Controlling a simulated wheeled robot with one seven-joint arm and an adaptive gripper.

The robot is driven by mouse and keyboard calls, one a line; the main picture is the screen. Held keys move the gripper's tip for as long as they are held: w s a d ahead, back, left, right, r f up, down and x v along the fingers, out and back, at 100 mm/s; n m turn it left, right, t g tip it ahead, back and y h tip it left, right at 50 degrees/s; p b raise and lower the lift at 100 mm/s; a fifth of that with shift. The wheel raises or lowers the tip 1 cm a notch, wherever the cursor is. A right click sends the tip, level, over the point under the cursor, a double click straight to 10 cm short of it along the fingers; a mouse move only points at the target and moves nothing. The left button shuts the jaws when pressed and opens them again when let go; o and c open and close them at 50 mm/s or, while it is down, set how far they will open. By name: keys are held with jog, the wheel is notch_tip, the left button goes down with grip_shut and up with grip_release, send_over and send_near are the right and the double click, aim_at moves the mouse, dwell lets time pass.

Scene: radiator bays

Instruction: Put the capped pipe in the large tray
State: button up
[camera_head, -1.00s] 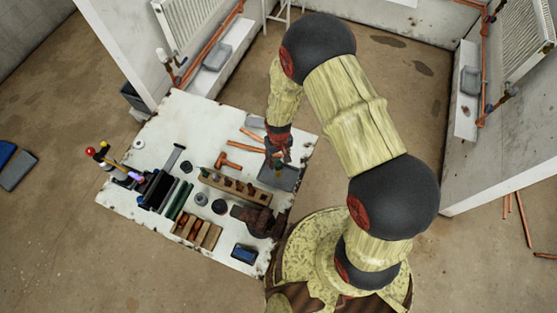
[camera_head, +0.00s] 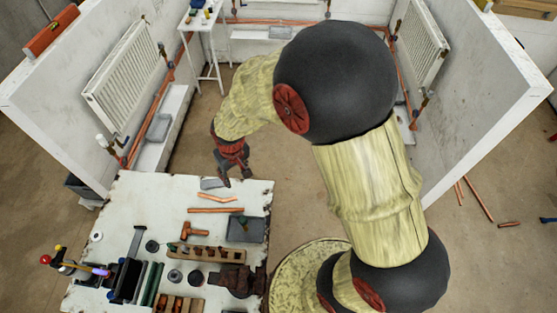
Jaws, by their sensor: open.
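The larger grey tray (camera_head: 246,236) lies at the right edge of the white worktable. A small item with a greenish part (camera_head: 242,219) shows at its far side and looks to be inside it; it is too small to tell whether this is the capped pipe. A straight copper pipe (camera_head: 214,210) lies left of the tray, and a bent copper piece (camera_head: 216,197) lies beyond it. I cannot make out a cap on either. My gripper (camera_head: 236,178) is open and appears empty, raised near the table's far right edge, beyond the tray.
A smaller grey tray (camera_head: 211,184) lies at the table's far edge. A wooden block with holes (camera_head: 205,255), a vice (camera_head: 237,281) and a T-shaped copper piece (camera_head: 194,231) crowd the near part. White partition walls with radiators (camera_head: 124,75) stand on both sides.

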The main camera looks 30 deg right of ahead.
jog(key=s+d+r+t, duration=0.15)
jog(key=s+r, duration=0.25)
jog(key=r, duration=0.6)
jog(key=s+d+r+t, duration=0.1)
jog(key=s+d+r, duration=0.25)
jog(key=r, duration=0.65)
jog(key=s+d+r+m+t, duration=0.1)
jog(key=s+r, duration=0.6)
jog(key=s, duration=0.4)
jog(key=shift+d+r+m, duration=0.15)
jog(key=shift+d+m, duration=0.15)
jog(key=shift+d, duration=0.1)
jog(key=shift+t, duration=0.25)
